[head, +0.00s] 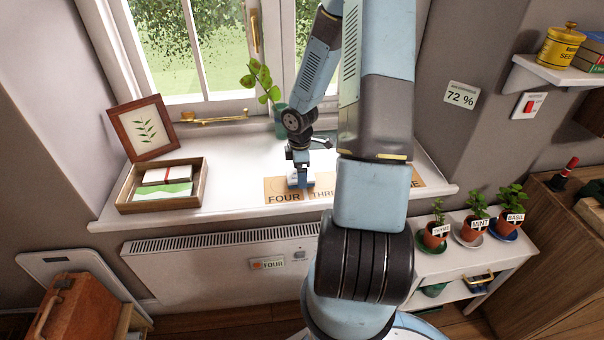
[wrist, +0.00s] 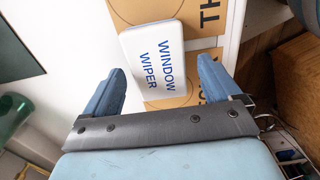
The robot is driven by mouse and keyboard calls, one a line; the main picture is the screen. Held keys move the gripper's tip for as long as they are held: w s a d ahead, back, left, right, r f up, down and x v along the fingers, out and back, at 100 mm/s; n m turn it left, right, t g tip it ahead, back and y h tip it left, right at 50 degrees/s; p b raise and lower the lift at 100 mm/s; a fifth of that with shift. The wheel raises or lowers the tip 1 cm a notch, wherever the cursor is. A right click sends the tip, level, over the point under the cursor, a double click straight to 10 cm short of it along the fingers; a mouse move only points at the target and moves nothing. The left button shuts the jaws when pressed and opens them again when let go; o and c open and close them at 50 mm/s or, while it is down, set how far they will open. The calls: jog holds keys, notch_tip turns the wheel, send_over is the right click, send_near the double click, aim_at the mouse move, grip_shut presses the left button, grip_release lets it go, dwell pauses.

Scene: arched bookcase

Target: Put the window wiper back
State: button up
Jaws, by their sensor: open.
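The window wiper (wrist: 158,48) shows in the wrist view as a flat white block with blue "WINDOW WIPER" lettering. It lies on the windowsill over brown lettered cards (wrist: 212,72). In the head view the cards read "FOUR" (head: 284,198) and, partly hidden, "THREE". My gripper (wrist: 162,66) is open, its two blue fingers on either side of the block's near part. I cannot tell whether they touch it. In the head view my gripper (head: 299,181) is low over the sill at the right end of the "FOUR" card. My arm hides the cards further right.
A leafy plant (head: 262,82) stands behind my gripper. Potted herbs (head: 436,233) stand on a lower shelf at right.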

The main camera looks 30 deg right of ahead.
jog(key=s+a+r+m+h, duration=0.1)
jog(key=a+r+m, duration=0.1)
jog(key=r, duration=0.8)
jog(key=s+a+r+m+h, duration=0.1)
jog(key=s+a+r+m, duration=0.1)
jog(key=r, duration=0.9)
jog(key=s+a+r+m+t+y, duration=0.1)
jog(key=s+a+r+m, duration=0.3)
jog(key=s+r, duration=0.4)
jog(key=s+a+r+m+t+y, duration=0.1)
jog(key=s+a+r+m+t, duration=0.3)
jog(key=s+r, duration=0.5)
notch_tip(320, 180, up, 2)
jog(key=shift+a+m+t, duration=0.3)
jog(key=shift+a+m, duration=0.4)
jog(key=shift+a, duration=0.4)
